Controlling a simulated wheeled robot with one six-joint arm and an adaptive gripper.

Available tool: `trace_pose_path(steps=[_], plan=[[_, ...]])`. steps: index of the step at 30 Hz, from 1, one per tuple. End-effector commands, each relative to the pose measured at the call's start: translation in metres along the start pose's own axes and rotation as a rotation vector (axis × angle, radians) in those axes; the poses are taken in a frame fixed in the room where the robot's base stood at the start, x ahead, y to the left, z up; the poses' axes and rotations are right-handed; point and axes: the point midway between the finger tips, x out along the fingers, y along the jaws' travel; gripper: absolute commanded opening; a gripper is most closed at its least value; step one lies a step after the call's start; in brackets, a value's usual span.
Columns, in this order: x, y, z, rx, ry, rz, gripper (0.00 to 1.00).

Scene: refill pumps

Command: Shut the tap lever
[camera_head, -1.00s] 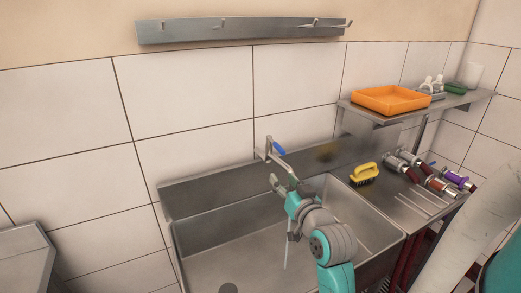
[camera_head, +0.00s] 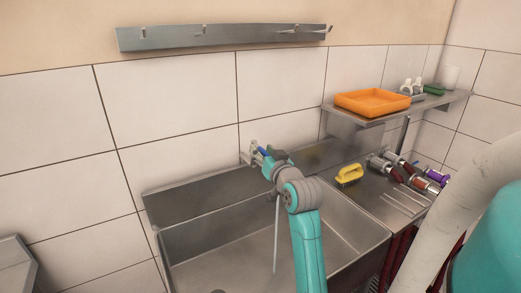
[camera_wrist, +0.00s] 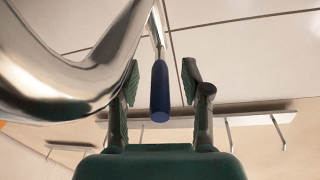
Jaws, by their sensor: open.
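The tap lever has a blue grip (camera_wrist: 160,92) on a metal stem. In the wrist view it hangs between the two fingers of my open gripper (camera_wrist: 163,75), with gaps on both sides. In the head view my gripper (camera_head: 255,156) is at the tap above the back of the sink, and only a bit of the blue lever (camera_head: 263,151) shows. The chrome tap (camera_wrist: 75,75) fills the left of the wrist view, close to the left finger. A thin pale stream (camera_head: 276,240) runs down into the sink below my arm.
The steel sink (camera_head: 200,235) lies below my arm. A yellow brush (camera_head: 349,174) and several pump parts (camera_head: 400,172) lie on the drainboard to the right. A shelf (camera_head: 440,102) above bears an orange tray (camera_head: 372,102). A hook rail (camera_head: 220,38) is on the wall.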

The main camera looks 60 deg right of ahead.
Motion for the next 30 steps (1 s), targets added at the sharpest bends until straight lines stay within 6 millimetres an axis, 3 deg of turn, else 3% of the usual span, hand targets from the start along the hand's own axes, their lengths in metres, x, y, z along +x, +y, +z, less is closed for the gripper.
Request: trace_pose_path(steps=[6, 15, 21, 30], plan=[[0.016, -0.001, 0.0, 0.0, 0.0, -0.001, 0.47], [0.017, 0.0, 0.0, 0.0, 0.0, -0.001, 0.47], [0.017, 0.0, 0.0, 0.0, 0.0, -0.001, 0.0], [0.018, -0.001, 0.0, 0.001, 0.001, 0.002, 0.0]])
